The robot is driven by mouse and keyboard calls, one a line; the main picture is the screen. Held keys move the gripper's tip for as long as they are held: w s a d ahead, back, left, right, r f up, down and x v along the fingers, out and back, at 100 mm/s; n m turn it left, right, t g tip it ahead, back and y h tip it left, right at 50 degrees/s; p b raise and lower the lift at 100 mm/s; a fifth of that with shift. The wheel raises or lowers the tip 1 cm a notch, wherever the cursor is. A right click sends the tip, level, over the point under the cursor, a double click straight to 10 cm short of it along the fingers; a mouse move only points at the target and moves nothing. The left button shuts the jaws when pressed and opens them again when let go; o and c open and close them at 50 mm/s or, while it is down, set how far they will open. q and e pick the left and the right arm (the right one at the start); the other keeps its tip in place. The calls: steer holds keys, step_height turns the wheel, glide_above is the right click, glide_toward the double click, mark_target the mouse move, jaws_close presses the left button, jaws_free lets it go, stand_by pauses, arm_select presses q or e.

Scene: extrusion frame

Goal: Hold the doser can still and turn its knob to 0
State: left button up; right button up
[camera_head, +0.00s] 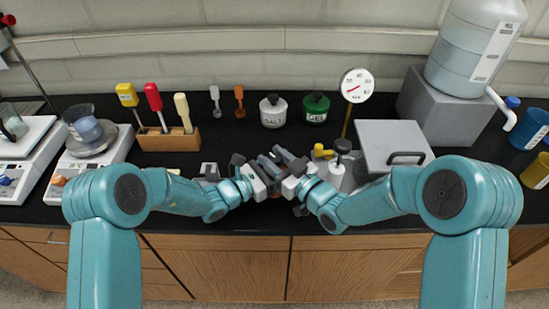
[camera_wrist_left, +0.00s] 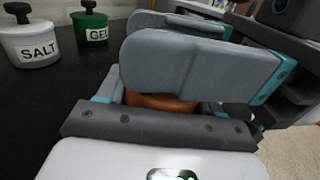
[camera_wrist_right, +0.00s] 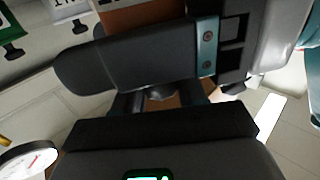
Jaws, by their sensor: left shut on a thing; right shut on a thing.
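The doser can is almost fully hidden by my grippers in the head view. In the left wrist view an orange-brown curved surface, apparently the can (camera_wrist_left: 160,102), shows between the fingers. My left gripper (camera_head: 262,180) is shut on it over the black bench near its front edge. My right gripper (camera_head: 290,166) is close against the left one, from the right. In the right wrist view a small grey rounded part, apparently the knob (camera_wrist_right: 160,93), sits between its fingers, and the gripper is shut on it. The knob's scale and pointer cannot be read.
Behind the grippers stand a salt jar (camera_head: 273,112) and a green-lidded jar (camera_head: 316,108). A dial gauge (camera_head: 356,86) and a grey box (camera_head: 393,147) are to the right. A wooden rack (camera_head: 168,139) with spatulas and two scales are to the left.

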steer(key=n+g+y, duration=0.3)
steer(key=shift+w+g, duration=0.1)
steer(key=shift+g, duration=0.2)
steer(key=shift+n+g+y, duration=0.6)
steer(key=shift+n+g, duration=0.1)
steer(key=shift+g, duration=0.2)
steer(key=o, duration=1)
steer(key=shift+d, duration=0.1)
steer(key=v, duration=1.2)
